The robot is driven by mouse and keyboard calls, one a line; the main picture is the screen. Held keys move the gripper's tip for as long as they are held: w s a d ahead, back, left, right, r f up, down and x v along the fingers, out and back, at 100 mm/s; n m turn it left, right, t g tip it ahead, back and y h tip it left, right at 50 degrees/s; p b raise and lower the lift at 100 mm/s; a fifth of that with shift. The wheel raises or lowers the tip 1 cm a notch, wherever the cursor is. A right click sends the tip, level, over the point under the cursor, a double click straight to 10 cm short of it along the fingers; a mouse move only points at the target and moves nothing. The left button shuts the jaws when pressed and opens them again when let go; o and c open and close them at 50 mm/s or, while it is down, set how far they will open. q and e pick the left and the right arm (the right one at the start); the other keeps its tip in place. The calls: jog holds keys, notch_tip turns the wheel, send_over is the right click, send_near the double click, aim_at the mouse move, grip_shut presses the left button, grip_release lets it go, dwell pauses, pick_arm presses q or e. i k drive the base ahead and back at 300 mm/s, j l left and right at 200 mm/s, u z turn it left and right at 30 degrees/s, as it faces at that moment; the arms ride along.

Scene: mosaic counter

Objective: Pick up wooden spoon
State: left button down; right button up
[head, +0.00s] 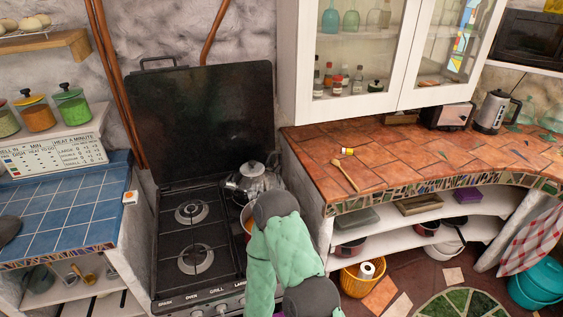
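The wooden spoon (345,175) lies on the orange mosaic counter (420,150), near its left end. Its bowl end points up and left, and its handle points down and right toward the front edge. One of my arms, with a green padded cover and dark joints, rises from the bottom middle in front of the stove. It is apart from the spoon in the picture, below and to its left. I see no gripper fingers in this view.
A yellow-and-white small item (347,151) lies just above the spoon. The black stove (190,250) with a kettle (255,182) stands left of the counter. A white glass cabinet (385,60) hangs above. A toaster (448,116) and silver electric kettle (492,112) stand farther right.

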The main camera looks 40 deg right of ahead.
aim_at(336, 163)
jog(key=l+u, duration=0.2)
jog(key=l, duration=0.25)
jog(key=k+l+u, duration=0.25)
jog(key=l, duration=0.2)
jog(key=l+u, duration=0.2)
jog(key=l, duration=0.3)
jog(key=k+l+u, duration=0.25)
jog(key=l, duration=0.15)
jog(key=k+l+u, duration=0.2)
jog(key=l, duration=0.2)
jog(key=k+l+u, duration=0.25)
jog(key=i+l, duration=0.1)
jog(key=l, duration=0.05)
